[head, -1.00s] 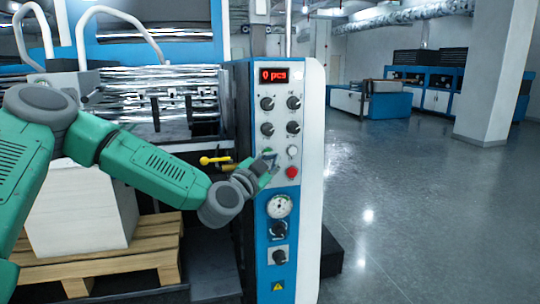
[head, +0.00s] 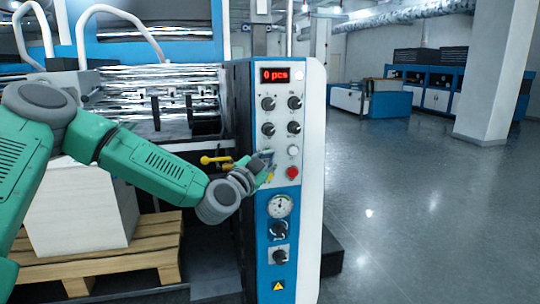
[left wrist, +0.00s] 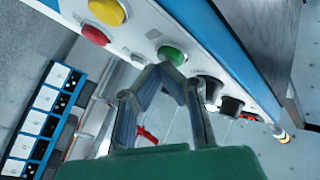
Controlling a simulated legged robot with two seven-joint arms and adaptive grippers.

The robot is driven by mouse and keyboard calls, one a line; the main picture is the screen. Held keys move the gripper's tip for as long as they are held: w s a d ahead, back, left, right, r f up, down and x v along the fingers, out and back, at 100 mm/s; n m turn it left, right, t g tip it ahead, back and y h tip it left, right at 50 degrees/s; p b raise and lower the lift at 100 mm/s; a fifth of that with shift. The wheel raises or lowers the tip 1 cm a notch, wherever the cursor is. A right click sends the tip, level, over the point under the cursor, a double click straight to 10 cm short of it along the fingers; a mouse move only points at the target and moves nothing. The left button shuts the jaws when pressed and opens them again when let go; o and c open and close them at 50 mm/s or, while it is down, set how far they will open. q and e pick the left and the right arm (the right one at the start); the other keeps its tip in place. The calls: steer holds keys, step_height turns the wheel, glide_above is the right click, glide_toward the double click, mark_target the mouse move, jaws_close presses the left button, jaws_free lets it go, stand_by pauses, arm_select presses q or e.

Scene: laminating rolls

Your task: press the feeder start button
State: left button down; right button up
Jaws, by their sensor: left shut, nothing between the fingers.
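The control panel (head: 280,138) stands upright on the end of the machine. In the left wrist view a round green button (left wrist: 171,55) sits on it, with a yellow button (left wrist: 107,11) and a red button (left wrist: 95,35) farther left. No label on them is readable. My left gripper (left wrist: 165,70) is shut and empty, its fingertips close to the green button; whether they touch it I cannot tell. In the head view the left gripper (head: 267,158) is in front of the panel and hides the green button. The red button (head: 292,173) shows to its right. My right gripper is out of view.
Black knobs (head: 268,104) and a red display (head: 274,75) reading "0 pcs" are above the buttons. A gauge (head: 280,206) is below. A yellow-handled lever (head: 215,160) sticks out left of the panel. The floor (head: 420,220) to the right is clear.

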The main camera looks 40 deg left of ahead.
arm_select(q)
steer(key=shift+w+a, duration=0.1)
steer(key=shift+a, duration=0.2)
steer(key=shift+d, duration=0.15)
steer(key=shift+s+d, duration=0.4)
steer(key=shift+d, duration=0.25)
